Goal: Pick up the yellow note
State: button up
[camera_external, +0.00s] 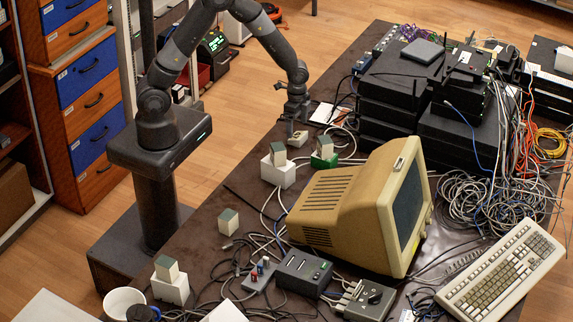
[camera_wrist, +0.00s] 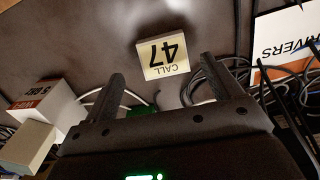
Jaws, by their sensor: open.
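The yellow note (camera_wrist: 163,60) is a small pale-yellow pad with "CALL 47" in dark print, upside down in the wrist view. It lies on the dark table just beyond my fingertips, roughly centred between them and apart from both. In the external view the note (camera_external: 298,138) is a small pale block below and close to my gripper (camera_external: 297,114). My gripper (camera_wrist: 162,84) is open and empty, pointing down at the table. Its height above the note is hard to tell.
A white box (camera_external: 278,175) with a cube on it and a green holder (camera_external: 324,161) stand close by. A white card (camera_wrist: 287,38) and black cables lie to the right in the wrist view. A beige monitor (camera_external: 350,205) and stacked black devices (camera_external: 395,85) crowd the table.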

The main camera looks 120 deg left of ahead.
aim_at(299, 136)
jog(key=f, duration=0.4)
jog(key=shift+w+a, duration=0.2)
jog(key=shift+w, duration=0.1)
jog(key=c, duration=1.1)
jog(key=shift+r, duration=0.1)
